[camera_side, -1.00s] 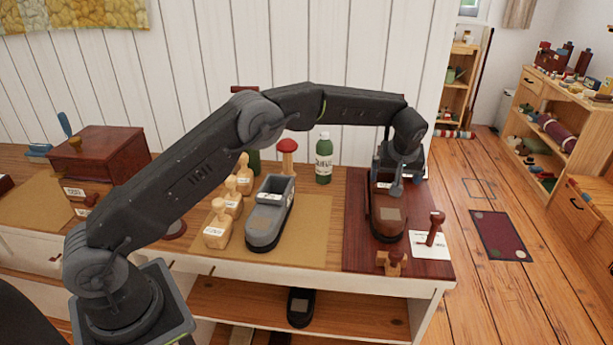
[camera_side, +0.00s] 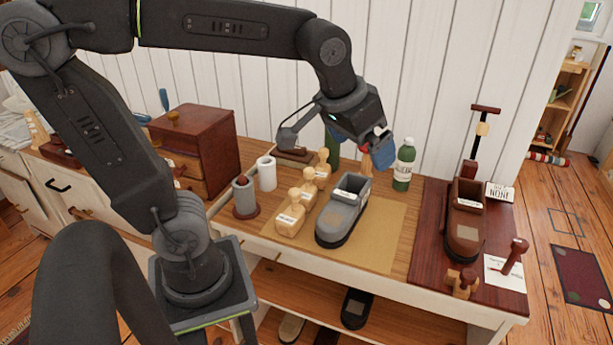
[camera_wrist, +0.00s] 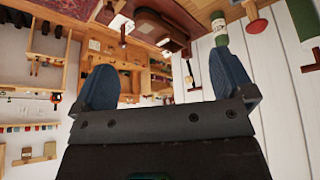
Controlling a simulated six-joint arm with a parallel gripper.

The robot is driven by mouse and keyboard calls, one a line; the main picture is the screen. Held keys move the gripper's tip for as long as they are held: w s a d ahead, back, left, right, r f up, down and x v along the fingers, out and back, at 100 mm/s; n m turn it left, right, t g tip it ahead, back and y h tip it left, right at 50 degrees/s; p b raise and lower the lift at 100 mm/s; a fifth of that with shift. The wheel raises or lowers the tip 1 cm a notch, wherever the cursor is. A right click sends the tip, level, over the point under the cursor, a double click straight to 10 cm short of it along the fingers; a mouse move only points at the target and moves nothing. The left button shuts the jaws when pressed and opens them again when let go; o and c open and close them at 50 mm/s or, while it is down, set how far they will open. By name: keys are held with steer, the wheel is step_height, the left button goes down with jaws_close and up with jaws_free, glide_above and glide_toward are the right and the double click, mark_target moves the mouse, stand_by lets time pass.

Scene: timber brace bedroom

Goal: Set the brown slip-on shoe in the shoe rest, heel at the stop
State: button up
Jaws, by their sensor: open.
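The brown slip-on shoe (camera_side: 464,238) sits upright on the dark red board (camera_side: 425,235) at the right of the bench, toe toward the front and open heel end toward the back. A dark red upright (camera_side: 470,170) stands behind its heel; I cannot tell whether they touch. The shoe rest is not clearly distinguishable under the shoe. My gripper (camera_side: 378,152) is raised above the bench to the left of the shoe, empty. The wrist view shows its two blue fingers (camera_wrist: 165,78) spread apart, with the brown shoe (camera_wrist: 158,28) beyond them, clear of both.
A grey shoe (camera_side: 340,218) stands on the tan mat (camera_side: 385,245), beside several wooden pegs (camera_side: 291,216). A green bottle (camera_side: 404,165) stands behind. A stamp-like wooden handle (camera_side: 514,256) and small wooden piece (camera_side: 462,283) flank the brown shoe's toe. A wooden chest (camera_side: 195,145) stands at left.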

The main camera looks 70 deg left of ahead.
steer(key=s+f+m, duration=0.1)
steer(key=s+f, duration=0.3)
steer(key=s, duration=0.5)
steer(key=shift+s+d+m+t+h, duration=0.2)
steer(key=shift+s+m+t+h, duration=0.1)
steer(key=shift+m, duration=0.1)
